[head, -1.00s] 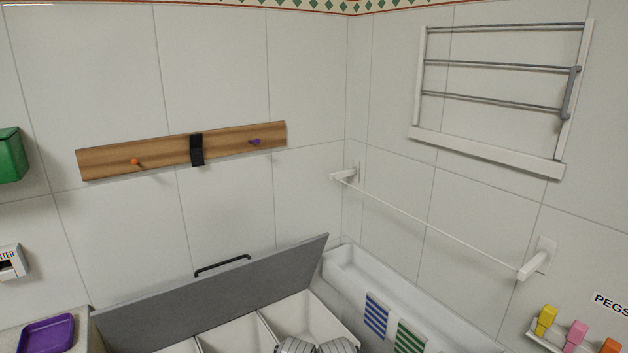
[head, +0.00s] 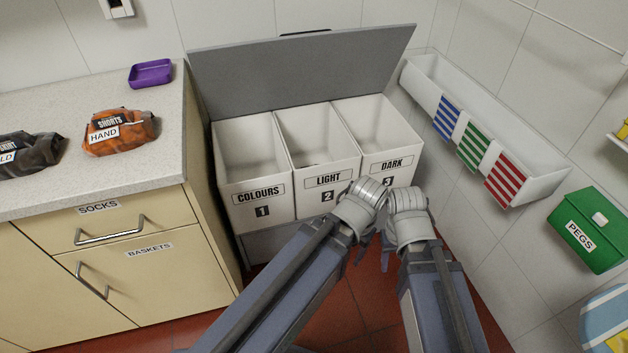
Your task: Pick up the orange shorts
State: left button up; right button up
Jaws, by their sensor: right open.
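The orange shorts (head: 120,132) lie crumpled on the speckled counter (head: 165,105) at the left, with labels reading SHORTS and HAND. My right gripper (head: 383,243) is low in front of the laundry bins, mostly hidden by the white wrists. It is open and far to the right of the shorts. My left gripper (head: 361,248) is close beside it, its fingers largely hidden behind my wrist and arm. Neither gripper is touching the shorts.
A dark shirt (head: 28,153) lies left of the shorts, and a purple tray (head: 150,74) sits behind them. The bins (head: 262,190), marked COLOURS, LIGHT and DARK, stand right of the counter under a raised grey lid (head: 300,75). A green PEGS box (head: 590,230) is at right.

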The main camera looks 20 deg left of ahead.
aim_at(120, 130)
jog(key=u, duration=1.85)
